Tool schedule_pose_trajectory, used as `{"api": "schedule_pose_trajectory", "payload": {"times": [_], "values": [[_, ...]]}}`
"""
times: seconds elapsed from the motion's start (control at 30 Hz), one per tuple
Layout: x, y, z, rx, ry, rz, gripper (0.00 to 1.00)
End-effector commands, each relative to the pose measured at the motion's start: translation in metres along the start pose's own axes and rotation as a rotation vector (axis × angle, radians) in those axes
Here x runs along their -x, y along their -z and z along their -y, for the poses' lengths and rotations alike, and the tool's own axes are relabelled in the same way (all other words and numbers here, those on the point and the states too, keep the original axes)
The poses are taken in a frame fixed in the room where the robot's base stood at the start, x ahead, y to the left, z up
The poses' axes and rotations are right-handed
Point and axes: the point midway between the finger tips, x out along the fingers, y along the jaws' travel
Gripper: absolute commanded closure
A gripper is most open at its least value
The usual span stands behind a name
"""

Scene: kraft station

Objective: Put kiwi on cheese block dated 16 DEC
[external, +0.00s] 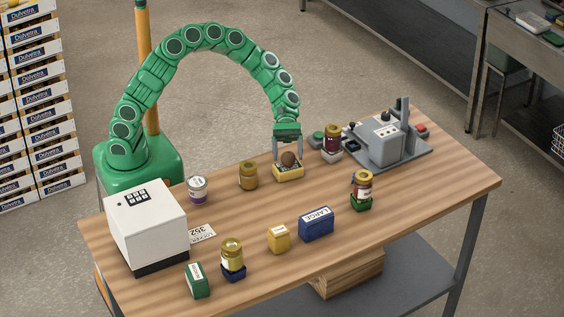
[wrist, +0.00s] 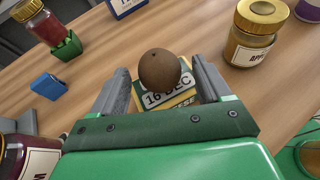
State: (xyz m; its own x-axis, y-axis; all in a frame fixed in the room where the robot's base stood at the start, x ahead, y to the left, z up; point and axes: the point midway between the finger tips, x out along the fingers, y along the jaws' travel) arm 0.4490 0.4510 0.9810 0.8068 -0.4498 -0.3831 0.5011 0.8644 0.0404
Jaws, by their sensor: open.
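The brown, round kiwi (external: 288,159) sits on top of a yellow cheese block (external: 288,174) near the table's far edge. In the wrist view the kiwi (wrist: 160,70) is over the block's label, which reads 16 DEC (wrist: 168,98). My gripper (external: 287,157) points down around the kiwi, one finger on each side. In the wrist view the fingers are open, with a gap on both sides of the kiwi. The exact contact between kiwi and block is hidden in the wrist view.
A dark red jar (external: 332,138) stands close right of my gripper, before a grey machine (external: 385,140). An amber jar (external: 248,176) stands to the left. Nearer are a blue LARGE box (external: 316,224), a yellow block (external: 279,239) and a white safe (external: 148,226).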

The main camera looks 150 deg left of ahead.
Motion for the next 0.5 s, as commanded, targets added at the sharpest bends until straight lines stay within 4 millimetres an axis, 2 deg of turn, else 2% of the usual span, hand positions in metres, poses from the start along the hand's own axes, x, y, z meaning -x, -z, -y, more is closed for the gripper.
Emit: {"api": "schedule_pose_trajectory", "payload": {"times": [0.03, 0.3, 0.5], "values": [[0.011, 0.001, -0.002, 0.000, -0.006, -0.002, 0.23], [0.061, 0.000, -0.002, -0.002, -0.006, -0.002, 0.23], [0.085, 0.000, -0.001, -0.001, -0.003, 0.000, 0.23]]}}
